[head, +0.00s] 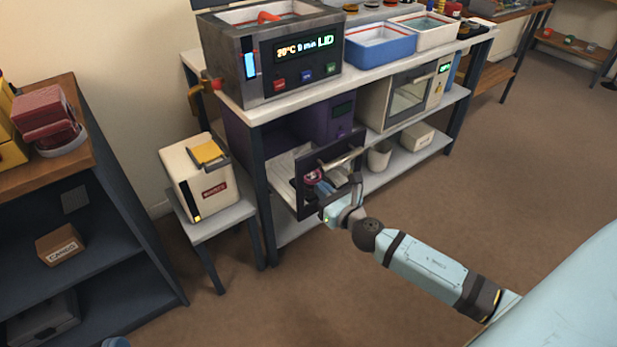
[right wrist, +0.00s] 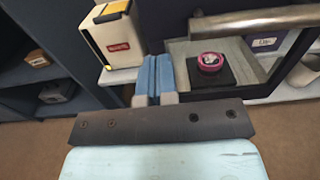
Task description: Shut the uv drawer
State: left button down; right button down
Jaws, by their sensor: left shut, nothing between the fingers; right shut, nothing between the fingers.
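The uv drawer (head: 290,165) is pulled out from the purple cabinet (head: 325,121) on the lower level of the bench. Its dark framed front carries a metal bar handle (head: 342,158), which also shows in the right wrist view (right wrist: 262,21). A pink-ringed round part (head: 313,176) shows within the dark frame; in the right wrist view the pink ring (right wrist: 210,61) rests on a black square pad. My right gripper (head: 322,187) is shut and empty at the drawer front, below the handle. Its blue fingers (right wrist: 155,76) are together; contact cannot be told. My left gripper is not visible.
A cream box (head: 198,178) stands on a small side table left of the drawer. A cream oven-like unit (head: 405,95) and a white bin (head: 379,157) are to the right. A dark shelf (head: 95,235) stands at left. The floor in front is clear.

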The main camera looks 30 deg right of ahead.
aim_at(303, 172)
jog(key=w, duration=0.4)
jog(key=shift+w+a, duration=0.15)
jog(key=shift+a, duration=0.05)
jog(key=shift+w, duration=0.55)
pick_arm(q)
jog(key=shift+d+r, duration=0.1)
jog(key=shift+r, duration=0.45)
pick_arm(e)
jog(key=shift+w, duration=0.1)
jog(key=shift+w, duration=0.15)
